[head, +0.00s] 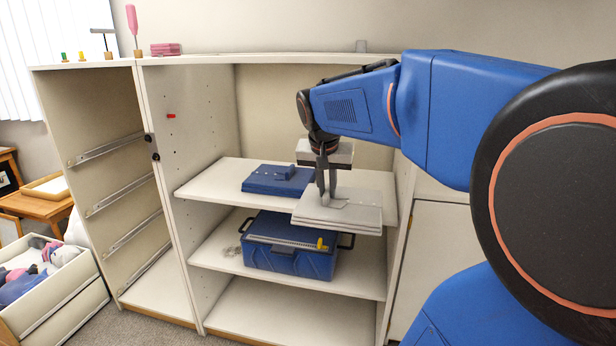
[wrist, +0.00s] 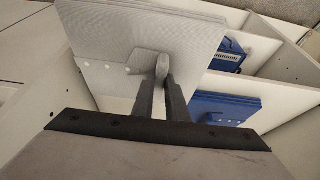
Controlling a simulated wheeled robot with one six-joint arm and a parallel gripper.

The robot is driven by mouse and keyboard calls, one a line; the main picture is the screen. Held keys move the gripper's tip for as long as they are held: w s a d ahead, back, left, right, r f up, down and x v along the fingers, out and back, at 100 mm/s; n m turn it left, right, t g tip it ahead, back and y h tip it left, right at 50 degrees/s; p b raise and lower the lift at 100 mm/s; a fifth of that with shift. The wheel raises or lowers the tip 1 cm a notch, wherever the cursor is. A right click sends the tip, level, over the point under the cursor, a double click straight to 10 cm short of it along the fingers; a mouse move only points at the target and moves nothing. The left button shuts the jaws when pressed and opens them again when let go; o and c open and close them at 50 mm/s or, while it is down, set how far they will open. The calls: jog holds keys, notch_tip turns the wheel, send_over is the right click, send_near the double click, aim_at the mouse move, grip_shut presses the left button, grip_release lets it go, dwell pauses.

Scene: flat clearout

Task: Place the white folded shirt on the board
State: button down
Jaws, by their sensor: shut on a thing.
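The white folded shirt (head: 355,215) is a flat pale grey-white stack of layers. My gripper (head: 328,196) is shut on it, with the fingers pinching a raised bit near its edge. In the wrist view the shirt (wrist: 130,40) spreads out beyond the fingertips (wrist: 162,82). It lies level at the right front of the upper shelf board (head: 215,183) and overlaps that board's front edge in the picture. I cannot tell whether it touches the board. A blue folded shirt (head: 270,182) lies on the same board to the left, and shows in the wrist view (wrist: 228,107).
A blue case (head: 285,262) with dark handles stands on the shelf below. The bottom shelf (head: 285,310) is bare. The cabinet's upright panel (head: 175,130) bounds the left side. An open drawer (head: 60,295) with soft items is at far left. A pink box (head: 165,49) sits on top.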

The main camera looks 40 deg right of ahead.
jog(key=shift+w+d+f, duration=0.6)
jog(key=shift+w+d, duration=1.2)
jog(key=shift+d, duration=0.35)
jog(key=shift+w+d+f, duration=0.6)
jog(key=shift+w+d, duration=1.25)
jog(key=shift+d, duration=0.25)
jog(key=shift+w+d+f, duration=0.6)
jog(key=shift+w+d, duration=1.2)
jog(key=shift+d, duration=0.35)
jog(key=c, duration=1.7)
grip_release()
jog(key=shift+f, duration=0.1)
jog(key=shift+c, duration=0.2)
